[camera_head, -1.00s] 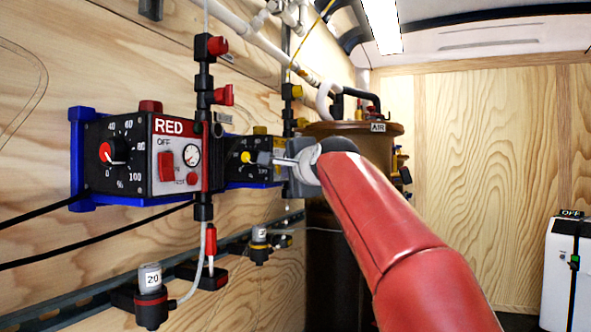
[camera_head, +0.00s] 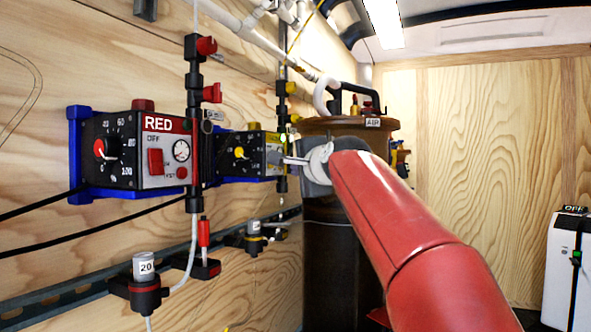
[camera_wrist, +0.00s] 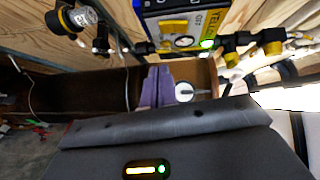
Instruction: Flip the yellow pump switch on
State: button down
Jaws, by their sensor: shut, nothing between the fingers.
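The yellow pump (camera_head: 242,152) is a black and blue box on the wooden wall, behind the red pump in the head view. In the wrist view the yellow pump's face (camera_wrist: 160,14) shows at the top, upside down, with its yellow switch (camera_wrist: 173,27) beside a round gauge. A bright green light (camera_wrist: 207,43) glows at the face's edge. My gripper (camera_head: 284,159) overlaps the right end of the yellow pump in the head view and hides part of its front. In the wrist view my gripper's fingers (camera_wrist: 153,84) are together and empty, apart from the switch.
The red pump (camera_head: 145,150) with its red switch stands nearer on the same wall. Tubes, valves and small bottles (camera_head: 145,268) line the wall. A brown tank (camera_head: 340,240) stands close behind my gripper. A white unit (camera_head: 563,262) is at the far right.

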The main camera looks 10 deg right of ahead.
jog(key=s+d+b, duration=0.1)
jog(key=s+b, duration=0.1)
jog(key=s, duration=0.7)
jog(key=shift+f, duration=0.4)
jog(key=shift+s, duration=0.1)
jog(key=s+f+n+g+h+p, duration=0.1)
jog(key=s+f+n+g+p, duration=0.2)
jog(key=s+f, duration=0.6)
jog(key=s+f+n+g+p, duration=0.3)
jog(key=s+f+n, duration=0.4)
jog(key=f, duration=0.7)
jog(key=s+f+n+g+h+p, duration=0.1)
jog(key=s+f+n+g+p, duration=0.2)
jog(key=s+f, duration=0.7)
notch_tip(320, 180, down, 2)
jog(key=shift+s+a+f+n+g+h, duration=0.3)
jog(key=shift+s+a+n+g, duration=0.1)
jog(key=shift+n+g, duration=0.7)
